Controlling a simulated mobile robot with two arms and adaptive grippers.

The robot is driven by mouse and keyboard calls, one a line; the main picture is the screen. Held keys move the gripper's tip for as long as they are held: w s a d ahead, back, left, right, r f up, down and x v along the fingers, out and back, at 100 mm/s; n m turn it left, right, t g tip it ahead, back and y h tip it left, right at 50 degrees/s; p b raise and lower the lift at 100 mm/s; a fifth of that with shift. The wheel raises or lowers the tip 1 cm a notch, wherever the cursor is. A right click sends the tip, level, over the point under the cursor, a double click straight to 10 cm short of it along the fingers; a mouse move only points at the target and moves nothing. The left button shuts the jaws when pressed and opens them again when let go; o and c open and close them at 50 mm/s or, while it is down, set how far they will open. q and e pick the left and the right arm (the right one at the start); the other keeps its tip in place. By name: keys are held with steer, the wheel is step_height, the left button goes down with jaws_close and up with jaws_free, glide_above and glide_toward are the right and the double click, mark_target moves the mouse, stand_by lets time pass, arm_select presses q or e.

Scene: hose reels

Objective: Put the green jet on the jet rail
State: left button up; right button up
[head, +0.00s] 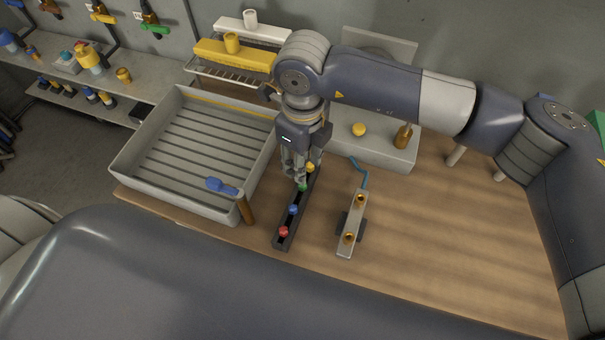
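The green jet (303,188) is at the dark jet rail (286,241), in line with a red jet (283,231), a blue jet (293,209) and a yellow jet (310,168). My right gripper (298,180) points down at the rail, with its fingertips right at the green jet and partly covering it. I cannot tell whether the fingers are closed on the jet, or whether the jet is fully seated. My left gripper is not in view.
A grey ribbed tray (145,180) with a blue-handled tool (222,186) stands left of the rail. A pale bar with brass fittings (352,222) lies to the right. A grey block (385,150) is behind it. The wooden bench (460,240) is clear at right.

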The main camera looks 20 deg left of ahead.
step_height(320, 180, up, 5)
steer(key=shift+r+b, duration=0.2)
steer(key=shift+b, duration=0.3)
